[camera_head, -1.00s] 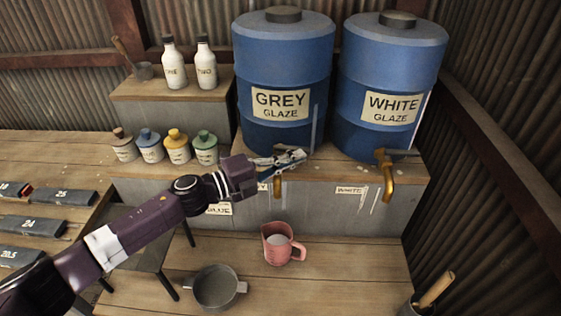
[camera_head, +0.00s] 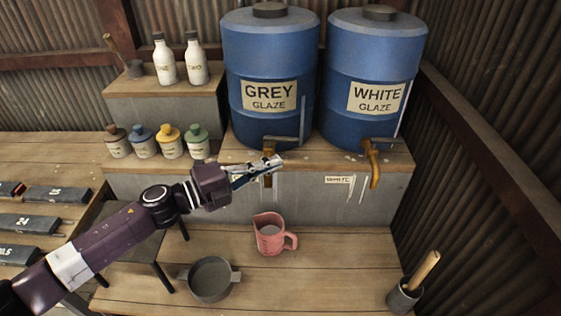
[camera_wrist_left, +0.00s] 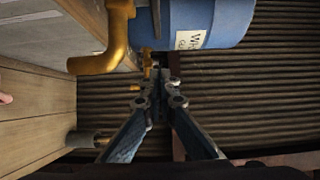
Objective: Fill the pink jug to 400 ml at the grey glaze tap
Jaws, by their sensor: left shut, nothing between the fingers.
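The pink jug (camera_head: 268,243) stands upright on the lower wooden bench below the grey glaze tap, its handle to the right. Something pale grey shows inside; its level cannot be read. The brass grey glaze tap (camera_head: 268,181) is partly hidden by my left gripper. Its grey lever (camera_head: 286,138) shows above the fingers, pointing right. My left gripper (camera_head: 276,162) is shut and empty in front of the tap; touching cannot be told. In the left wrist view the closed fingers (camera_wrist_left: 162,82) show beside a large brass tap (camera_wrist_left: 115,40). No stream shows. My right gripper is out of view.
Blue grey-glaze (camera_head: 268,60) and white-glaze (camera_head: 375,55) barrels stand above. The white glaze tap (camera_head: 373,165) is to the right. A grey pan (camera_head: 212,280) sits left of the jug, and a pot (camera_head: 402,297) with a handle at far right. Bench between is clear.

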